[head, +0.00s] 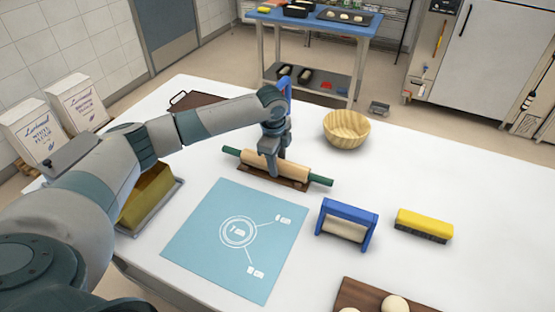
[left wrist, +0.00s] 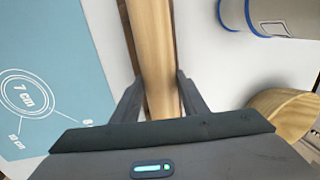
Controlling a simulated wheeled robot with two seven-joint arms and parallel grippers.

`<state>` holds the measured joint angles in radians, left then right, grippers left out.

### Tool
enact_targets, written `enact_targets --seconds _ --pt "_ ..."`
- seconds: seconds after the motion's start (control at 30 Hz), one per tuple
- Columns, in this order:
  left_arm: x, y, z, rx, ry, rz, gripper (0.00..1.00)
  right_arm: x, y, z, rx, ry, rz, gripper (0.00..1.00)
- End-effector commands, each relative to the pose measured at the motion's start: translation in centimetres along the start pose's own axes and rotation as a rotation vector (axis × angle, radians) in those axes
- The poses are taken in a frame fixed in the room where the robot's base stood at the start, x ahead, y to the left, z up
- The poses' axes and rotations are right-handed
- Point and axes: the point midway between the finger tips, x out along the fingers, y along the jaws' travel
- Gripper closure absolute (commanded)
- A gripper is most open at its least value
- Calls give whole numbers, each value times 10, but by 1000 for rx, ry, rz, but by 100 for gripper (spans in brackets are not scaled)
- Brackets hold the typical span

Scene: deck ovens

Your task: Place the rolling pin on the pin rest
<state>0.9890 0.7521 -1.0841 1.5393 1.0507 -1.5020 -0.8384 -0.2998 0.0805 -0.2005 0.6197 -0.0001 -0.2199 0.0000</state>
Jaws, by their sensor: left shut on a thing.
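The rolling pin (head: 291,168) has a pale wooden barrel and green handles. In the head view it lies along the dark brown pin rest (head: 258,176), at the middle of the white table. My left gripper (head: 273,168) comes down from above and is shut on the barrel. In the left wrist view the barrel (left wrist: 153,50) runs between the two fingers (left wrist: 155,92), with a brown edge of the rest (left wrist: 127,45) beside it. Whether the barrel touches the rest all along is hard to tell. My right gripper is not in view.
A blue mat (head: 210,240) lies in front of the pin. A wooden bowl (head: 346,130) stands behind it to the right. A blue-framed roller (head: 346,226) and a yellow brush (head: 424,225) are at the right. A board with dough balls (head: 372,293) is at the front.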

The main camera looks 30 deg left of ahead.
Motion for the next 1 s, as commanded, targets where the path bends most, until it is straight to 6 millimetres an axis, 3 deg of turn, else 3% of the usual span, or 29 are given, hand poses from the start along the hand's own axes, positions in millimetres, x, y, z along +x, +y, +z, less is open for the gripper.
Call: enact_targets --seconds 0.37,0.4,0.47,0.83,1.0 --pt "1 -1 0 0 1 -3 97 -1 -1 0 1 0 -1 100" --pt "3 0 0 1 1 -2 55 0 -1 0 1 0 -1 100" --pt "2 0 0 1 1 -2 41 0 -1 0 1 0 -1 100" --pt "1 0 0 0 0 -2 41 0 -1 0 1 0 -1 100" --pt "-8 -1 0 0 1 -2 41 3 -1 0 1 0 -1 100"
